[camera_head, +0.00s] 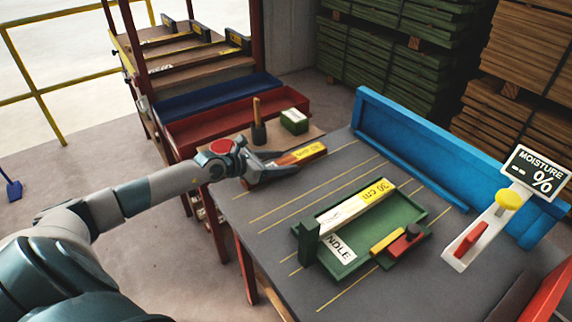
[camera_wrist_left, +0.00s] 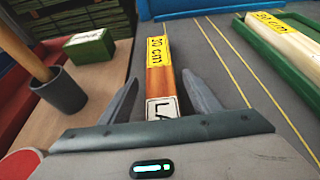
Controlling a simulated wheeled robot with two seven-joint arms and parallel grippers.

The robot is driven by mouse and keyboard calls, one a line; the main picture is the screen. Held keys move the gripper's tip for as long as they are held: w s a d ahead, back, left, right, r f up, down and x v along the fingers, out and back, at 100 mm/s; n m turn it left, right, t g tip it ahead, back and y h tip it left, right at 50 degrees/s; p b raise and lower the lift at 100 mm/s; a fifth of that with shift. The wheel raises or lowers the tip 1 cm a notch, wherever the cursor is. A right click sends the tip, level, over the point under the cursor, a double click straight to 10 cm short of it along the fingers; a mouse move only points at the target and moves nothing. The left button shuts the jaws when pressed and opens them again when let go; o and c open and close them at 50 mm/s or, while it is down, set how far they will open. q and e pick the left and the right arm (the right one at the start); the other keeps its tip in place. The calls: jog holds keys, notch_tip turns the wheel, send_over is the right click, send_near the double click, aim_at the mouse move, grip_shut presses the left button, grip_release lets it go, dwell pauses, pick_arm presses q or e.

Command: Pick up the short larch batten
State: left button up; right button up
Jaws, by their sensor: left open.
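The short larch batten (camera_head: 303,154), orange-brown with a yellow length label, lies on the grey table near its far left edge. In the left wrist view the batten (camera_wrist_left: 160,85) runs away from me, with a white label starting "LA" at its near end. My left gripper (camera_head: 268,166) is open at the batten's near end. In the wrist view its two fingers (camera_wrist_left: 160,80) stand one on each side of the batten, with visible gaps. My right gripper is not in view.
A green tray (camera_head: 342,270) holds a pale batten (camera_head: 355,205) marked 30 cm. A blue fence (camera_head: 420,150) bounds the table's back. A moisture meter (camera_head: 480,230) stands right. A green box (camera_head: 294,121) and a dark pot (camera_head: 259,133) holding a wooden handle stand behind the batten.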

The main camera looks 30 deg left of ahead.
aim_at(281, 163)
pick_arm(q)
jog(key=c, duration=1.3)
jog(key=shift+r, duration=0.15)
notch_tip(281, 163, up, 4)
jog(key=shift+f, duration=0.1)
jog(key=d+r+b, duration=0.1)
jog(key=d+r, duration=0.6)
jog(key=d, duration=0.4)
jog(key=shift+d, duration=0.35)
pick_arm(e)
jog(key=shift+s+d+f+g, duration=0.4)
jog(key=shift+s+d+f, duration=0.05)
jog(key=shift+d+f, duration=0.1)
